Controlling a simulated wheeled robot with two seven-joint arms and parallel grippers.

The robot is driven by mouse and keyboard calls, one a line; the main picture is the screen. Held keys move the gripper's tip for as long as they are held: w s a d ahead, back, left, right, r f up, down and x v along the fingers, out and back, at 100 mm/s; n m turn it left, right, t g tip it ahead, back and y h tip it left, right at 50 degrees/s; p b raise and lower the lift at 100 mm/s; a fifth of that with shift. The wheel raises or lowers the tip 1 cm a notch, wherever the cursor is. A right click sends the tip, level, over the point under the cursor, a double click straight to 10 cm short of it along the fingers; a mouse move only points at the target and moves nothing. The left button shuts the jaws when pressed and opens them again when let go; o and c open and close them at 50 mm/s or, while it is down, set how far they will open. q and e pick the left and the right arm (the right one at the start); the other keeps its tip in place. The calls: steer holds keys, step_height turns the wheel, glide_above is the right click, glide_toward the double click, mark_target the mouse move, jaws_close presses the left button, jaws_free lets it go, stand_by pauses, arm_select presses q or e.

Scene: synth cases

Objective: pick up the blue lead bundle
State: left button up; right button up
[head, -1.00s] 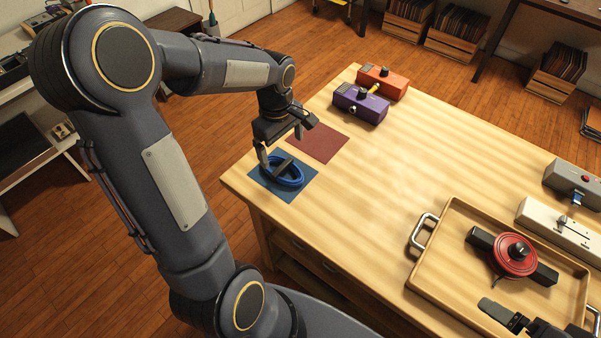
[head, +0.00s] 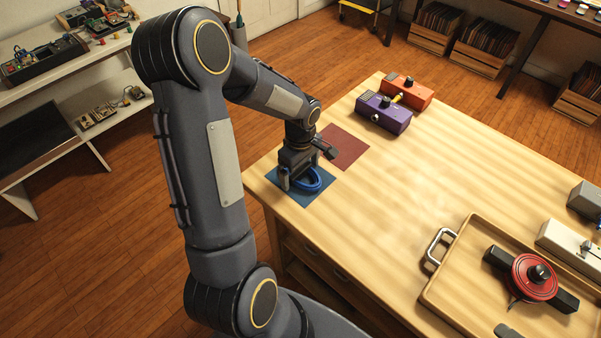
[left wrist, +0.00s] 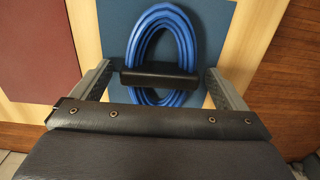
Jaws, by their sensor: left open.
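The blue lead bundle (head: 316,184) is an oval coil of blue cable lying on a blue mat (head: 301,201) near the table's left corner. In the left wrist view the bundle (left wrist: 160,33) has a black band (left wrist: 160,78) across it. My left gripper (head: 302,171) is low over the bundle and hides part of it in the head view. In the left wrist view its open fingers stand on either side of the band, with gaps visible. A dark tip at the bottom edge of the head view seems to be my right gripper (head: 507,331), mostly cut off.
A dark red mat (head: 345,149) lies just beyond the blue one. A purple box (head: 384,113) and an orange box (head: 407,93) stand at the back. A wooden tray (head: 448,284) holds a red round device (head: 533,278). The table's middle is clear.

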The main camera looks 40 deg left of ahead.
arm_select(q)
steer(key=shift+c, duration=0.4)
steer(key=c, duration=1)
